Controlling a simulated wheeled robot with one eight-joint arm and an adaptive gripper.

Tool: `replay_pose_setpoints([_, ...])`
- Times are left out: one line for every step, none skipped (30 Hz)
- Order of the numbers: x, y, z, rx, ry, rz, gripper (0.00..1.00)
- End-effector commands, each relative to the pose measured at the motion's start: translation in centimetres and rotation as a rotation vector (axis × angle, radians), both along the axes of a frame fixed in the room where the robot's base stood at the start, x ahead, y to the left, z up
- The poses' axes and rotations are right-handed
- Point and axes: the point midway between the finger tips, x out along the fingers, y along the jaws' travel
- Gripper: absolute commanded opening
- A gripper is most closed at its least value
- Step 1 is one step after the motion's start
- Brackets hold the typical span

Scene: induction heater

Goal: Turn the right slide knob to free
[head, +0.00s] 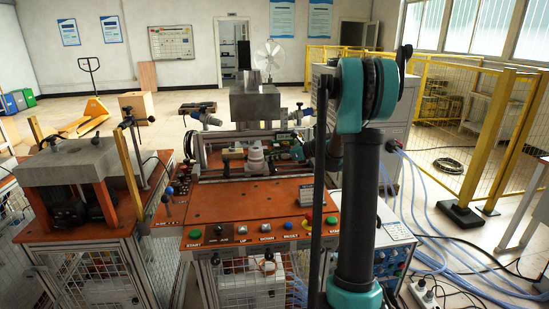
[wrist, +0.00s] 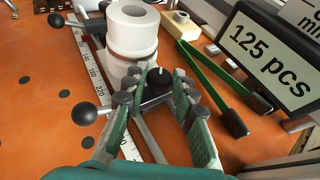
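A black knob with a white pointer line (wrist: 158,74), which appears to be the right slide knob, sits on a dark block beside a white cylinder (wrist: 131,45) in the wrist view. My gripper (wrist: 163,76) is open, with its green padded fingers on either side of the knob. I cannot tell whether either finger touches it. The pointer runs roughly up the picture; no label for free is readable. In the head view my gripper (head: 297,152) is small, just right of the white cylinder (head: 256,161), and the knob cannot be made out.
Two black ball-ended levers (wrist: 83,113) stand left of the gripper along a ruler scale (wrist: 97,75). The orange tabletop (wrist: 40,125) is mostly clear at left.

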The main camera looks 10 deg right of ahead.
Motion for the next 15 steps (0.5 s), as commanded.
replay_pose_setpoints([-0.01,0.00,0.00,0.000,0.000,0.000,0.16])
replay_pose_setpoints([-0.01,0.00,0.00,0.000,0.000,0.000,0.12])
replay_pose_setpoints([-0.01,0.00,0.00,0.000,0.000,0.000,0.07])
replay_pose_setpoints([-0.01,0.00,0.00,0.000,0.000,0.000,0.04])
replay_pose_setpoints([-0.02,-0.01,0.01,0.000,0.000,0.000,0.00])
replay_pose_setpoints([-0.02,-0.01,0.01,0.000,0.000,0.000,0.00])
replay_pose_setpoints([-0.01,-0.01,0.01,0.000,0.000,0.001,0.00])
replay_pose_setpoints([0.01,-0.02,0.00,0.000,0.000,0.003,0.00])
replay_pose_setpoints([0.06,-0.04,0.00,0.000,0.000,0.010,0.00])
replay_pose_setpoints([0.11,-0.07,0.00,-0.001,0.000,0.020,0.00])
replay_pose_setpoints([0.14,-0.09,-0.02,-0.001,0.000,0.034,0.00])
replay_pose_setpoints([0.23,-0.15,-0.04,-0.001,0.002,0.056,0.00])
replay_pose_setpoints([0.30,-0.19,-0.07,-0.001,0.002,0.079,0.00])
replay_pose_setpoints([0.34,-0.22,-0.07,-0.001,0.001,0.105,0.00])
replay_pose_setpoints([0.43,-0.26,-0.04,-0.001,0.002,0.141,0.00])
